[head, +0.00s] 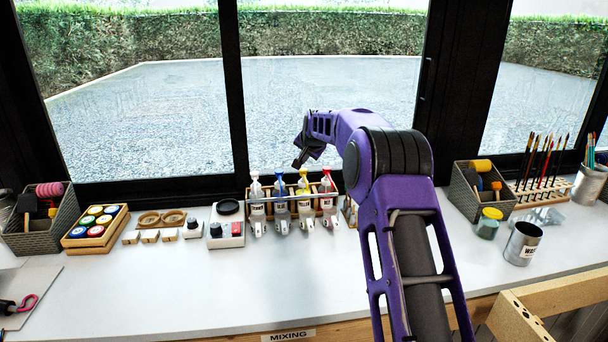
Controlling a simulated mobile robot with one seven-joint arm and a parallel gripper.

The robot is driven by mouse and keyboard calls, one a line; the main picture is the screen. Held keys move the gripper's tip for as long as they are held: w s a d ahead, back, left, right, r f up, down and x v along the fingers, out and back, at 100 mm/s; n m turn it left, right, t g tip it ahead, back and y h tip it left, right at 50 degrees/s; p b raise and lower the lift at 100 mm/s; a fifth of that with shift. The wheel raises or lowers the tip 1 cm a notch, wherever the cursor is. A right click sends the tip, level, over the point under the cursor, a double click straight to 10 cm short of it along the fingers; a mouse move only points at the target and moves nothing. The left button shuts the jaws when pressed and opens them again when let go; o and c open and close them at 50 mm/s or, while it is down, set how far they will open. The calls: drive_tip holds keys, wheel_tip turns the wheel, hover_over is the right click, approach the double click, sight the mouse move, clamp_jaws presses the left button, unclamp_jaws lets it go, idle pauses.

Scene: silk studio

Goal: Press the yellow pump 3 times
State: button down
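The yellow pump (303,183) tops one of several clear bottles standing in a row in a wooden rack (267,206) at the back of the white counter. The bottle with the blue pump (279,186) is to its left and the one with the red pump (326,184) to its right. A white pump (255,188) is at the left end. My gripper (298,164) hangs in the air near the tops of the pumps, in picture just above the yellow one. A gap between gripper and pump shows. The fingers are dark and small, so their opening cannot be told.
Left of the rack are a small scale-like device (226,230), paint jars in a tray (95,228) and a grey basket (40,222). On the right are another basket (480,190), a metal can (522,243) and brushes. The counter's front (220,290) is clear. Windows stand behind.

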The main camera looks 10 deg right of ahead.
sight(303, 171)
drive_tip(key=shift+f, duration=0.4)
drive_tip(key=shift+f+b, duration=0.7)
drive_tip(key=shift+f, duration=0.3)
idle(0.7)
drive_tip(key=shift+r, duration=0.1)
drive_tip(key=shift+r+p, duration=0.95)
drive_tip(key=shift+r, duration=0.45)
wheel_tip(303, 171, up, 4)
drive_tip(key=p, duration=0.3)
drive_tip(key=shift+r+p, duration=0.35)
drive_tip(key=shift+r, duration=0.55)
